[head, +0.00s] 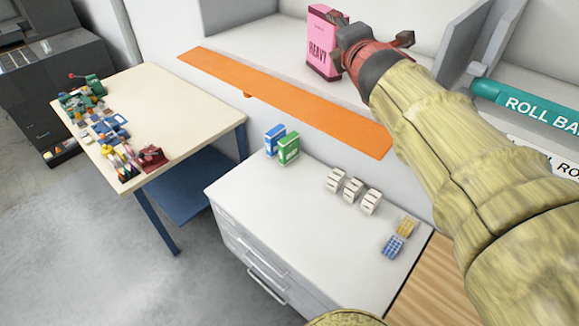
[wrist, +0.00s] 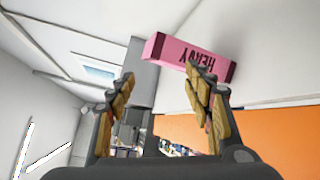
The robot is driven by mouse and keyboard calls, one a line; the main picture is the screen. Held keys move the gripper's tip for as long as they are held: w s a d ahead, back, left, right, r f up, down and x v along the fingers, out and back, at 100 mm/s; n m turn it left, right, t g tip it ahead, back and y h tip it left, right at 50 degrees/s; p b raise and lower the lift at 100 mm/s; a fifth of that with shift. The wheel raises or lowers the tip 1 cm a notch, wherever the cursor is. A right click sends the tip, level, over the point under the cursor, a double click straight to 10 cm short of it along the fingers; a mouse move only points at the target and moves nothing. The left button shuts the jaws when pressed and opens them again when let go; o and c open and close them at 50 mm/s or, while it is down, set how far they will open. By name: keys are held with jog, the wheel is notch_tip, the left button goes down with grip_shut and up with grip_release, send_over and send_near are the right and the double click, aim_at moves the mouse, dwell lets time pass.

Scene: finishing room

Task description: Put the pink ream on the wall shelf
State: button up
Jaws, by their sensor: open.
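The pink ream (head: 320,42), marked HEAVY, stands upright on a white surface behind the orange strip in the head view. In the wrist view the ream (wrist: 188,52) appears turned over, above and beyond the right finger. My gripper (head: 376,38) is just right of the ream in the head view, jaws apart. In the wrist view my gripper (wrist: 160,78) shows open fingers with nothing held between them. Whether a finger touches the ream I cannot tell. The white shelf surface (head: 262,45) has upright dividers to the right; the ream's lower right is partly hidden.
A white drawer cabinet (head: 235,205) carries blue and green boxes (head: 288,149) and several small white blocks. A cream table (head: 165,100) at left holds small parts. The orange strip (head: 290,102) runs along below the ream.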

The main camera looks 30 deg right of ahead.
jog(key=s+a+f+m+g+y, duration=0.3)
jog(key=s+a+f+m, duration=0.6)
jog(key=a+f, duration=0.3)
jog(key=s+a+f+m+g+y, duration=0.3)
jog(key=s+a+f+m+g, duration=0.3)
jog(key=s+a+f, duration=0.5)
notch_tip(320, 180, down, 4)
jog(key=s+m, duration=0.1)
jog(key=m, duration=0.1)
jog(key=shift+s+a+r+m+g+y, duration=0.25)
jog(key=shift+a+m+g+y, duration=0.05)
jog(key=shift+a+m+y, duration=0.1)
jog(key=shift+d, duration=0.1)
notch_tip(320, 180, down, 24)
jog(key=b, duration=2.4)
jog(key=shift+c, duration=1)
